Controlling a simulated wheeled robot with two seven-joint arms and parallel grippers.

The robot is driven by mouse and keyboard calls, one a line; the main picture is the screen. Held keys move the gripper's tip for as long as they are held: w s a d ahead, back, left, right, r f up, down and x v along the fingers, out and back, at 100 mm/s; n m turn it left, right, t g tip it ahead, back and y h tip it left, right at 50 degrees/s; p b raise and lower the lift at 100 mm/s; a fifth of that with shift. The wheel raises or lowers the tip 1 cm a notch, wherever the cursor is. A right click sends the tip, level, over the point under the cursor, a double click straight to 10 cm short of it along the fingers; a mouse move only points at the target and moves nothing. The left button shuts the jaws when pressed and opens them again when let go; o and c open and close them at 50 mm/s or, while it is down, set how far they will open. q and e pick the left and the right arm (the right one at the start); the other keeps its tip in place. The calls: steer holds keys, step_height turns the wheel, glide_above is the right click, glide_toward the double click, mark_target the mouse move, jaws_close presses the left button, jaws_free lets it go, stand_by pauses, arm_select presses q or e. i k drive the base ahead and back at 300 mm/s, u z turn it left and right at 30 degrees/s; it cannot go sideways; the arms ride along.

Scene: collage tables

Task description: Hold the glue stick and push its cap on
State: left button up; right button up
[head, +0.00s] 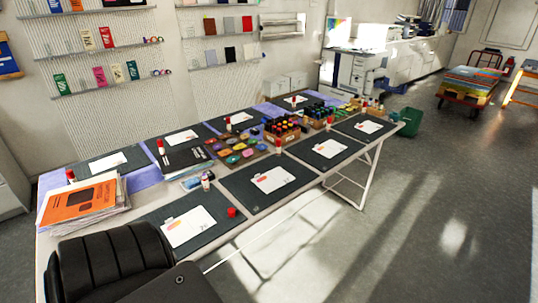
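A white glue stick (206,183) stands upright at the back of the nearest dark mat, and no red cap is clearly visible on its top. A small red cap (231,212) lies on the right part of that same mat, apart from the stick. Several other glue sticks with red tops stand around the table, such as one at the left (161,147) and one on the right side (278,146). Neither of my grippers is in view.
The long table carries dark mats (246,193) with white cards (273,179). A paper stack (82,202) is at the left end.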

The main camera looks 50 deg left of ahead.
mark_target(205, 180)
steer(key=u, duration=0.05)
steer(key=i, duration=0.8)
steer(key=u, duration=0.95)
steer(key=i, duration=0.75)
steer(key=u, duration=0.7)
